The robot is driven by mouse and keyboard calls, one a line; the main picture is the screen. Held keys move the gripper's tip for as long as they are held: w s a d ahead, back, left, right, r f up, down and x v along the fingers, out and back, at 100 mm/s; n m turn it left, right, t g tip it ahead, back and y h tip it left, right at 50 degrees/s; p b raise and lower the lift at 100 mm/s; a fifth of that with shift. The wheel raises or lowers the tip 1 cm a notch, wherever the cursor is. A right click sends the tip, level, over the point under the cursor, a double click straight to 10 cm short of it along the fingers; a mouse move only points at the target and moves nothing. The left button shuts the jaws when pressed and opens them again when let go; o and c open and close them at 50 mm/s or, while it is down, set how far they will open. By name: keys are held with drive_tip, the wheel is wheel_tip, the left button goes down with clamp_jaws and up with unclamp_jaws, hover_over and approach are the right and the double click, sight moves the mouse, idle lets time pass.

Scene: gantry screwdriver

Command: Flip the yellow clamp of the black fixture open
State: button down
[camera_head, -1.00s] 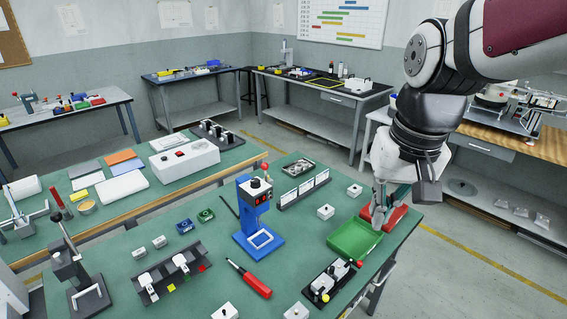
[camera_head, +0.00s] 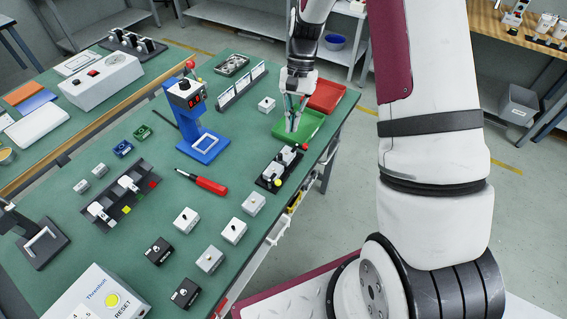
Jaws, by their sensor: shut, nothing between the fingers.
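The black fixture (camera_head: 268,184) lies near the right edge of the green table, holding white blocks. Whether the clamp is open or closed is too small to tell. My gripper (camera_head: 292,128) points down over the green tray (camera_head: 312,122), beyond the fixture and apart from it. Its fingers are shut and empty.
A red tray (camera_head: 328,95) lies behind the green tray. A blue stand (camera_head: 205,146) and a red-handled screwdriver (camera_head: 210,185) lie left of the fixture. Several white and black switch boxes stand nearer. Another black rack (camera_head: 98,216) with coloured tags is at left.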

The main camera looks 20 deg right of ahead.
idle(0.3)
drive_tip(key=p+x, duration=0.1)
drive_tip(key=x, duration=0.9)
drive_tip(key=shift+s+f, duration=0.15)
drive_tip(key=shift+f, duration=0.05)
drive_tip(key=shift+s+a+r+p, duration=0.15)
drive_tip(key=shift+s+a+p, duration=0.1)
drive_tip(key=shift+s+a, duration=0.2)
drive_tip(key=shift+s+a+r+p, duration=0.15)
drive_tip(key=shift+s+a+p, duration=0.15)
drive_tip(key=shift+s, duration=0.25)
drive_tip(key=shift+s+a+f, duration=0.1)
drive_tip(key=shift+s+a, duration=0.35)
